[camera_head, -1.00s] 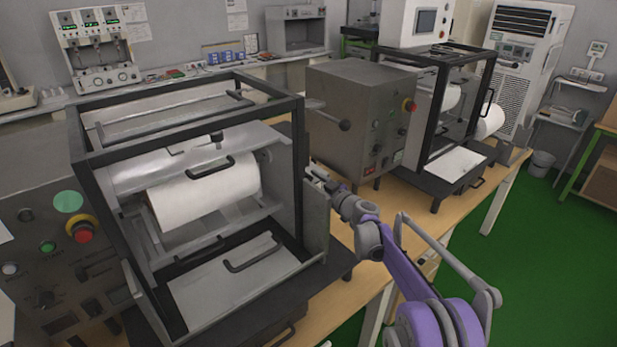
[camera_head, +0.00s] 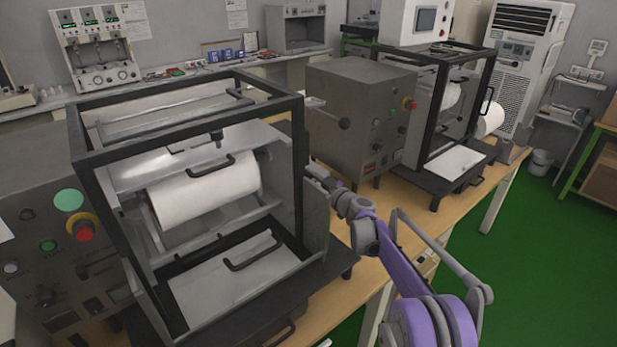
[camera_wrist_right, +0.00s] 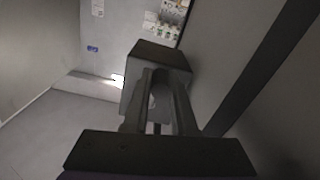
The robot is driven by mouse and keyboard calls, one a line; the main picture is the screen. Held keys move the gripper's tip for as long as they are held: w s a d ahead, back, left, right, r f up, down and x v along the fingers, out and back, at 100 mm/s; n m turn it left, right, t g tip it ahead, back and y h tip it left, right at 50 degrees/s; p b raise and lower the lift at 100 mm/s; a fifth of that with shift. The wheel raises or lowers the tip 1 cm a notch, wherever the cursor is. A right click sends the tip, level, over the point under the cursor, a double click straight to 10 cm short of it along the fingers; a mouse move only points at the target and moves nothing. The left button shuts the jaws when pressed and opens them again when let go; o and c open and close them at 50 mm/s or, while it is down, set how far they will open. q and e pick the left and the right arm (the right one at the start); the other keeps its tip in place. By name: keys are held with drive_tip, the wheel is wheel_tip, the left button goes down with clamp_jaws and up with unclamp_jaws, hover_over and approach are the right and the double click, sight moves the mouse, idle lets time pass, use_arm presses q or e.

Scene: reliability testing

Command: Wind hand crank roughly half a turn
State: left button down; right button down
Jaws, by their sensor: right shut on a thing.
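The framed test machine (camera_head: 187,115) with a white roll (camera_head: 205,193) inside stands at the left on the bench. My right gripper (camera_head: 318,175) is beside the machine's right side panel, in front of the grey box. The hand crank cannot be made out in the head view; the panel and my gripper cover that spot. In the right wrist view my right gripper (camera_wrist_right: 157,105) has its fingers close together, shut on what I take to be the crank handle. My left gripper is not in view.
A grey control box (camera_head: 360,115) and a second framed machine (camera_head: 455,115) stand to the right. A control panel with a red button (camera_head: 84,231) is at the left. The wooden bench (camera_head: 335,250) has little free room by my arm.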

drive_tip(key=shift+s+a+r+m, duration=0.1)
drive_tip(key=shift+a+r+m, duration=0.05)
drive_tip(key=shift+m, duration=0.15)
drive_tip(key=shift+a+m+p, duration=0.1)
drive_tip(key=shift+m+p, duration=0.2)
drive_tip(key=shift+m, duration=0.1)
drive_tip(key=shift+s, duration=0.1)
drive_tip(key=c, duration=0.7)
unclamp_jaws()
drive_tip(key=shift+c, duration=0.2)
drive_tip(key=b+v, duration=0.1)
drive_tip(key=v, duration=1)
